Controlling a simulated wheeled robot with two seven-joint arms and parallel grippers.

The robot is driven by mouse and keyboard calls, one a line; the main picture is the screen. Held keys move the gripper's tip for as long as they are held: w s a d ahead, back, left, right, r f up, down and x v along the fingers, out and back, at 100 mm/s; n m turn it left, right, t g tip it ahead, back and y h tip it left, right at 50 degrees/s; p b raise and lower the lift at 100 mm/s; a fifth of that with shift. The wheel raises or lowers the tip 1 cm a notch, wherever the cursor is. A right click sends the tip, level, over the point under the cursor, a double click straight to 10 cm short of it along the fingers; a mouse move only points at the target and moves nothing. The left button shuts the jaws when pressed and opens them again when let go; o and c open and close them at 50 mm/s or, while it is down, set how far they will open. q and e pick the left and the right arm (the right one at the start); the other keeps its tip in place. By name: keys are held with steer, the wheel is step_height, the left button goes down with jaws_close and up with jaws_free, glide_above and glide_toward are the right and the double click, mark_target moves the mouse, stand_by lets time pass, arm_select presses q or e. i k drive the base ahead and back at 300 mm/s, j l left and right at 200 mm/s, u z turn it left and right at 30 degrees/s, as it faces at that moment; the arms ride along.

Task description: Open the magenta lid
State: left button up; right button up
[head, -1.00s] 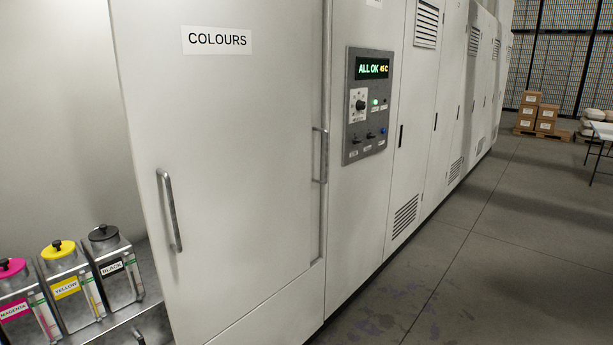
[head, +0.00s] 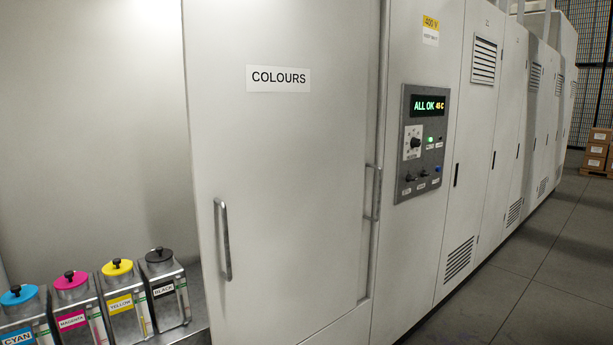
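The magenta lid (head: 70,280) is a round pink disc with a dark knob. It sits on the metal tank labelled MAGENTA (head: 78,314) at the lower left of the head view. The tank stands in a row between the cyan tank (head: 22,328) and the yellow tank (head: 127,304). The lid looks seated on its tank. Neither of my grippers shows in the head view.
The black tank (head: 166,290) ends the row on the right. A tall COLOURS door (head: 285,180) with a vertical handle (head: 222,240) stands right of the tanks. A control panel (head: 421,142) is further right. Open floor (head: 500,290) lies at the lower right.

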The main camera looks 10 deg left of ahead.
mark_target(70, 280)
steer(key=u, duration=1.6)
